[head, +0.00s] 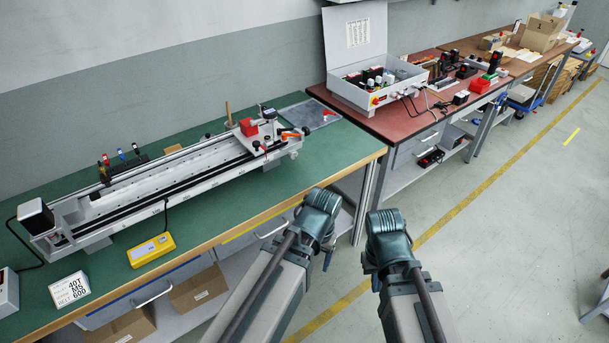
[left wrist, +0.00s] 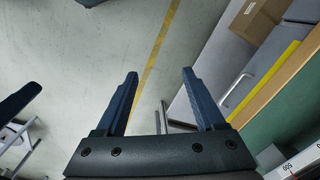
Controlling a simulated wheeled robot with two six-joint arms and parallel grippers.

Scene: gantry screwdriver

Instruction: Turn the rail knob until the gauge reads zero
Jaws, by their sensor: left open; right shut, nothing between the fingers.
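A long pale rail (head: 160,187) lies along the green bench. A carriage with a red block (head: 248,127) sits near its right end. Small red and orange knobs and levers (head: 290,135) show on the carriage; I cannot tell which is the rail knob. A yellow box with a display (head: 151,250), likely the gauge, lies in front of the rail; its reading is too small. My left gripper (left wrist: 160,73) is open and empty, pointing over the floor in the left wrist view. My right gripper (head: 376,284) is shut and empty, apart from the bench and mostly hidden by its wrist.
The green bench (head: 215,228) has a wooden front edge. A red-topped bench (head: 390,118) with an open grey case (head: 365,88) stands beyond. The floor (head: 480,250) on the right is clear.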

